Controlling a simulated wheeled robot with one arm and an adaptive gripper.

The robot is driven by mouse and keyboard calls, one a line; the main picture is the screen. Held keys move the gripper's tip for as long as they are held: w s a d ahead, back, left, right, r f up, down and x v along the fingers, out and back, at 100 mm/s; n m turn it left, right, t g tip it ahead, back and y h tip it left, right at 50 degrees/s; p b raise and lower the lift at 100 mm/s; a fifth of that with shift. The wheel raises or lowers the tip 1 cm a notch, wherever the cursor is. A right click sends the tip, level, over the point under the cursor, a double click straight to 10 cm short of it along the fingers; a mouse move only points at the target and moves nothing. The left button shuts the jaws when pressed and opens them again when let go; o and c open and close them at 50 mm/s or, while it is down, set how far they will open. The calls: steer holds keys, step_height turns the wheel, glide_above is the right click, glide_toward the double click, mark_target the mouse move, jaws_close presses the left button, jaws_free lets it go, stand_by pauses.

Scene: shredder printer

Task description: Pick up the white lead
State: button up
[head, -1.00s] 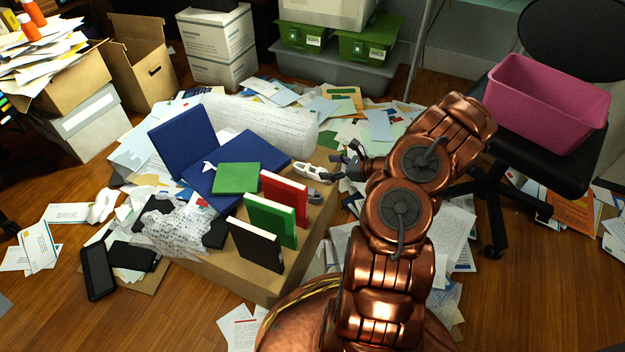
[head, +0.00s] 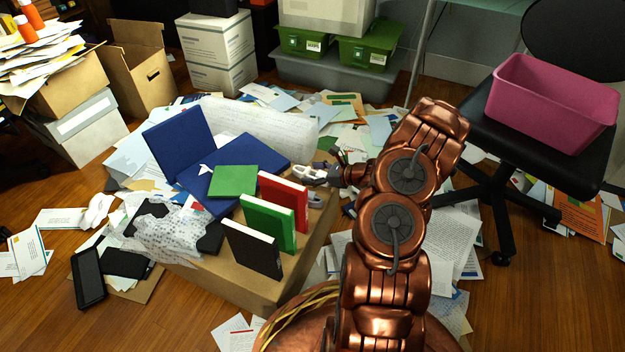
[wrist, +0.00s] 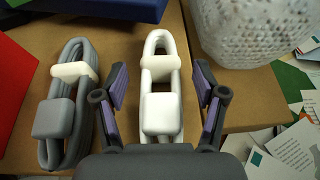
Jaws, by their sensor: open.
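The white lead (wrist: 162,113) is a coiled cable with a blocky plug, lying on the cardboard box in the wrist view. It also shows in the head view (head: 308,172), partly hidden by my gripper. My gripper (wrist: 160,80) is open, with one purple-padded finger on each side of the white lead and a visible gap on both sides. In the head view my gripper (head: 335,168) is at the right edge of the box top. A grey lead (wrist: 55,118) lies to the left of my left finger.
A red book (head: 284,203), a green book (head: 268,224) and a black book (head: 250,249) stand on the cardboard box (head: 235,286). A bubble-wrapped roll (wrist: 250,30) lies close at upper right in the wrist view. Papers litter the floor; a pink bin (head: 550,105) sits on a chair.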

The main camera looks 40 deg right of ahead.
steer(key=c, duration=1.3)
steer(key=shift+r, duration=0.1)
